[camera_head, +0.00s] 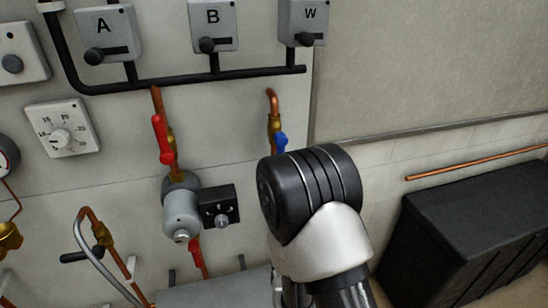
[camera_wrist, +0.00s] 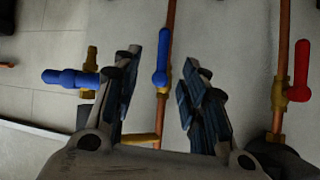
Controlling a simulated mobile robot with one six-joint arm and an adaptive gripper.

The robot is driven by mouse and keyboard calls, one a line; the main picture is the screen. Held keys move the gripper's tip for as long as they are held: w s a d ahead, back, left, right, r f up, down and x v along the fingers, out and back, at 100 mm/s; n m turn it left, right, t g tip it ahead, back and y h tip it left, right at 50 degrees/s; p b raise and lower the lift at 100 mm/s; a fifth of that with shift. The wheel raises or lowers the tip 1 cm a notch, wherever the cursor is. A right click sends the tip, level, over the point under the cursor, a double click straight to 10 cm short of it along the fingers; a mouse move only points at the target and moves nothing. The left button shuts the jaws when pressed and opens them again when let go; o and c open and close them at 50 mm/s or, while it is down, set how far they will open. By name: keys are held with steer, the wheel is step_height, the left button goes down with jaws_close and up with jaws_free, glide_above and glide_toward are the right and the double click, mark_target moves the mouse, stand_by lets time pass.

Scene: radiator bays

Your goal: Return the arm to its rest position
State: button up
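My arm, with a black and silver joint, rises at the lower centre of the head view and hides part of the wall behind it. My gripper (camera_wrist: 160,100) shows in the wrist view with its two ribbed fingers apart and nothing between the pads. Behind the gap between the fingers stands a copper pipe with an upright blue lever valve (camera_wrist: 162,58). I cannot tell how far the fingers are from that pipe. The gripper's fingers are not clearly visible in the head view.
Switch boxes A (camera_head: 108,32), B (camera_head: 213,25) and W (camera_head: 303,22) line the wall. A red lever (camera_head: 162,139), a grey pump (camera_head: 181,210) and a dial (camera_head: 62,127) are left of my arm. A black box (camera_head: 455,235) stands right. Another blue valve (camera_wrist: 70,78) is left of the fingers.

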steer(key=s+d+r+g, duration=0.2)
steer(key=r, duration=0.6)
steer(key=s+d+r+g, duration=0.1)
steer(key=s+r, duration=0.1)
steer(key=r, duration=0.6)
steer(key=s+d+r+g, duration=0.1)
steer(key=s+d+r, duration=0.1)
steer(key=s, duration=0.4)
steer(key=s+d+r+g, duration=0.1)
steer(key=s+d+r, duration=0.2)
steer(key=s+r, duration=0.2)
steer(key=s+d+r+g, duration=0.1)
steer(key=s+d+r, duration=0.1)
steer(key=s, duration=0.6)
steer(key=shift+s+d+r+n+g+h, duration=0.25)
steer(key=shift+s+r+n+g+h, duration=0.1)
steer(key=shift+r, duration=0.5)
